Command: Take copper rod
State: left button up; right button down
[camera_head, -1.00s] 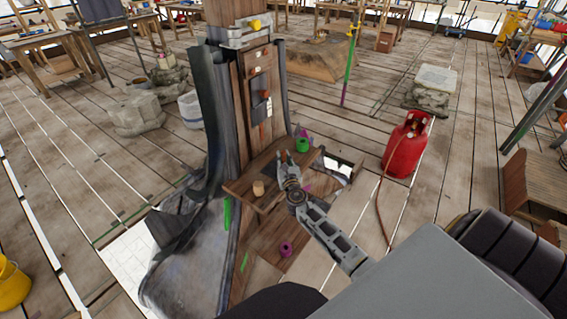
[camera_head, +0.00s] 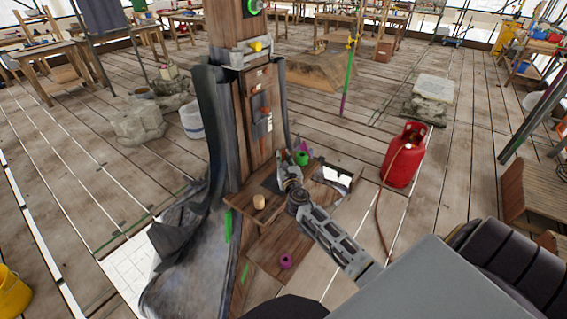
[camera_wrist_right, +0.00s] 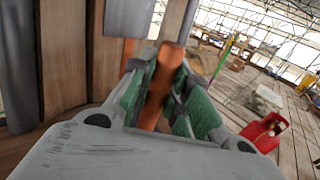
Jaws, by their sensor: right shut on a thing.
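My right gripper (camera_head: 283,162) is at the wooden post, above the small shelf. In the right wrist view, my right gripper (camera_wrist_right: 155,90) has its green finger pads on both sides of an orange-brown copper rod (camera_wrist_right: 160,78) and is shut on it. The rod stands nearly upright in that view, tilted a little, with its top end showing above the fingers. Its lower end is hidden by the gripper body. In the head view I cannot make out the rod clearly. My left gripper is not in view.
The wooden shelf (camera_head: 240,198) holds a small tan cylinder (camera_head: 259,201) and a green container (camera_head: 302,158). The wooden post (camera_head: 262,118) rises behind the gripper, with dark sheeting at its sides. A red gas bottle (camera_head: 404,156) with a hose stands on the floor to the right.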

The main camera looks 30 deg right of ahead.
jog(key=shift+r, duration=1.2)
